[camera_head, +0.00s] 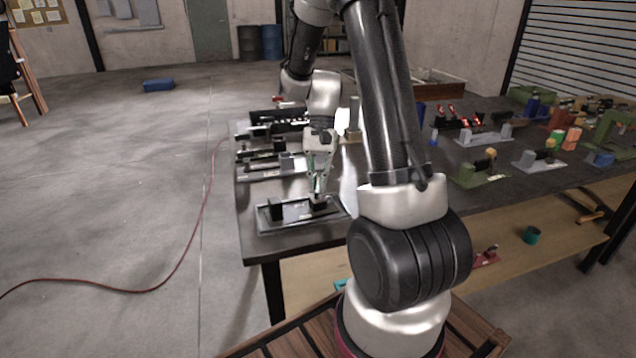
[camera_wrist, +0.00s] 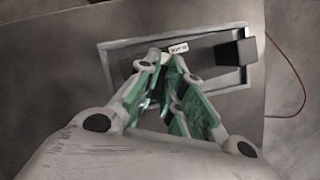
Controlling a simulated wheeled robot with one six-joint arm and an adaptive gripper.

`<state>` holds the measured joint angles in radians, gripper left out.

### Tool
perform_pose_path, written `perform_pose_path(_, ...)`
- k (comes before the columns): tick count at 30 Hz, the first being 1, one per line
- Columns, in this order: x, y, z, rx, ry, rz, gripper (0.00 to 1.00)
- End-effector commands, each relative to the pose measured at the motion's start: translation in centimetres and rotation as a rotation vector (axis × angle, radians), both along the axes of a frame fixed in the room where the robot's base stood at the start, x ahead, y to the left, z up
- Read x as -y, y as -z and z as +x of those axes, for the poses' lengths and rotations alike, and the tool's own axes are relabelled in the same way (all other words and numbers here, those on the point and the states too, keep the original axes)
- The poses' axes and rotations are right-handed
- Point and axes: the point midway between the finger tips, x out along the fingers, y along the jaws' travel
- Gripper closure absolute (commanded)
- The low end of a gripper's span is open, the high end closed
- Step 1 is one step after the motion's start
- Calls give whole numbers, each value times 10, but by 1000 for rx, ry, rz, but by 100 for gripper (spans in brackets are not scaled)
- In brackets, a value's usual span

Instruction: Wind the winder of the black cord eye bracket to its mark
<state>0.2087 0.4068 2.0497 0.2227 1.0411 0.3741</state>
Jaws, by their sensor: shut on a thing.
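The black cord eye bracket (camera_head: 276,210) stands on a grey rimmed base plate (camera_head: 262,228) at the table's near left corner. My gripper (camera_head: 318,194) points down at the plate's right part. It is shut on the winder, a small dark piece low between the fingertips. In the wrist view the fingers (camera_wrist: 166,62) cover most of the winder, and its mark cannot be made out.
Other fixtures (camera_head: 270,170) stand close behind the plate on the dark table (camera_head: 245,205). More brackets and coloured parts (camera_head: 480,172) stand to the right, beyond my arm. A red cable (camera_head: 195,240) runs on the floor at left. The floor left of the table is mostly clear.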

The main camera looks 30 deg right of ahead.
Motion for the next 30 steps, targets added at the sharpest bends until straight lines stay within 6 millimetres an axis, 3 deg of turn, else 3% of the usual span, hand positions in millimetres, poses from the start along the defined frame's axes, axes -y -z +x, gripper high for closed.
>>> perform_pose_path(30,0,0,0,0,-43,0,100)
